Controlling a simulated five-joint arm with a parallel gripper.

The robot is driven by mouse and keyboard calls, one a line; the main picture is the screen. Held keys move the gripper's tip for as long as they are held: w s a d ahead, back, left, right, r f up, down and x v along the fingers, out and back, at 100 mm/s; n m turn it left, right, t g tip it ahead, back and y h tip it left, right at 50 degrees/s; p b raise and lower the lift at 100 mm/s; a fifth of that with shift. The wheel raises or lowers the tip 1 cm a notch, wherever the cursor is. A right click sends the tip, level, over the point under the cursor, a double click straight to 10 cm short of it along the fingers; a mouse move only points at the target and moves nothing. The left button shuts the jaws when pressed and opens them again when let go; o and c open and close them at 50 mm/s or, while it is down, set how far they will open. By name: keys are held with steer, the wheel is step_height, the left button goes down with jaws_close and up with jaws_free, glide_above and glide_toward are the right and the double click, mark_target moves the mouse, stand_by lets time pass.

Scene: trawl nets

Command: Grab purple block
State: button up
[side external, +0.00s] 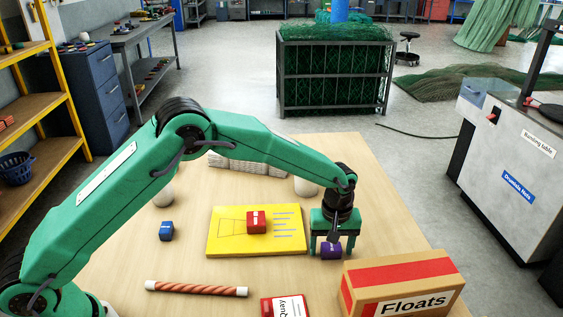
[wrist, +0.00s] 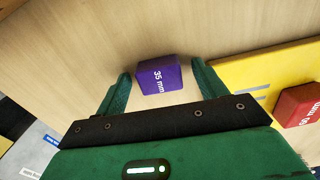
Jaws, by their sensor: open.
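The purple block (side external: 331,251) stands on the wooden table, right of the yellow board and behind the Floats box. In the wrist view the purple block (wrist: 159,76), marked "35 mm", lies between the tips of my gripper's two green fingers. My gripper (side external: 331,249) points down at the block. In the wrist view my gripper (wrist: 160,88) is open, with a finger on each side of the block and a gap visible beside it. I cannot tell whether either finger touches it.
A red block (side external: 256,222) sits on the yellow board (side external: 225,242). A blue block (side external: 166,231) lies to the left. The Floats box (side external: 400,285) stands close in front of my gripper. A striped rope rod (side external: 197,289) and a red box (side external: 286,306) lie at the front.

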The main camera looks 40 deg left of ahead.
mark_target(331, 246)
stand_by(0.3)
steer(key=c, duration=1.1)
steer(key=shift+r, duration=0.15)
steer(key=shift+r, duration=4.95)
steer(key=shift+a, duration=0.1)
